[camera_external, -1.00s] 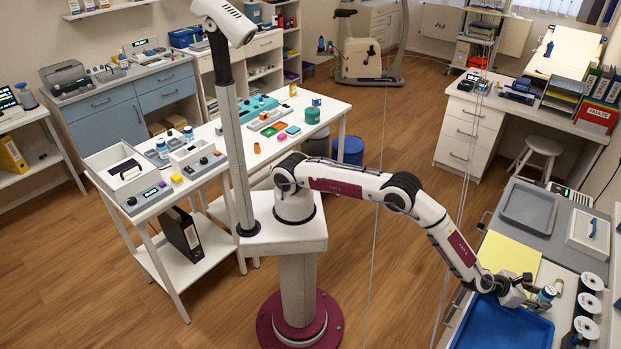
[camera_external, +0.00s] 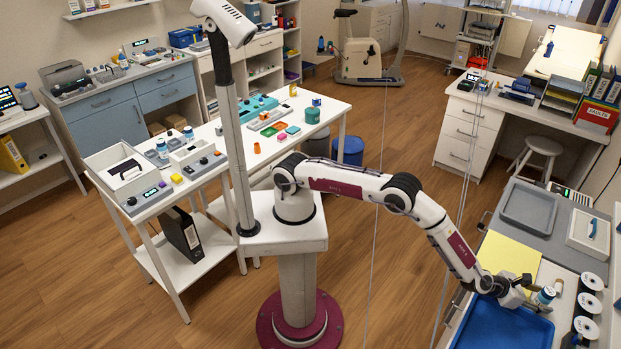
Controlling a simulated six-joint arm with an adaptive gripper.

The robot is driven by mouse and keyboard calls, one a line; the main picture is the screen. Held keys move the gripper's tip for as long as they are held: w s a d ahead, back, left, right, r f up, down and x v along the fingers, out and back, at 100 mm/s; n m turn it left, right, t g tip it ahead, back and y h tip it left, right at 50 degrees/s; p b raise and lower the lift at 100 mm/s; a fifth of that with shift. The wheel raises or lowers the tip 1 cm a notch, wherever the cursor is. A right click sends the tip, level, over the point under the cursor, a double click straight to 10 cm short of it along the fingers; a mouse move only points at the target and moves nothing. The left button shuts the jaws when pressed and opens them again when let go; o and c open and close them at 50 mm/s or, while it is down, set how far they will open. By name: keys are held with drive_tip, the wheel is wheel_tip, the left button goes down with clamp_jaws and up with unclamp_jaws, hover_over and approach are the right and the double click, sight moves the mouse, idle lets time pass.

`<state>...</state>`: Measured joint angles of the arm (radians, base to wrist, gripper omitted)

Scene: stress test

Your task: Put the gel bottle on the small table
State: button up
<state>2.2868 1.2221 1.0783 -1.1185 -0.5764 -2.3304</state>
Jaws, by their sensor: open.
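My gripper (camera_external: 533,291) is at the right, low over the counter beside the blue tray. It is open. Which piece of furniture is the small table is not clear.
The blue tray (camera_external: 490,328) lies below my gripper, with a yellow sheet (camera_external: 508,256) behind it. A grey tray (camera_external: 528,206) and a white box (camera_external: 588,235) lie farther back.

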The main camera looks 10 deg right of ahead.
drive_tip(key=shift+a+r, duration=0.15)
drive_tip(key=v, duration=1.1)
drive_tip(key=shift+a, duration=0.25)
idle(0.3)
drive_tip(key=shift+r, duration=0.15)
idle(0.6)
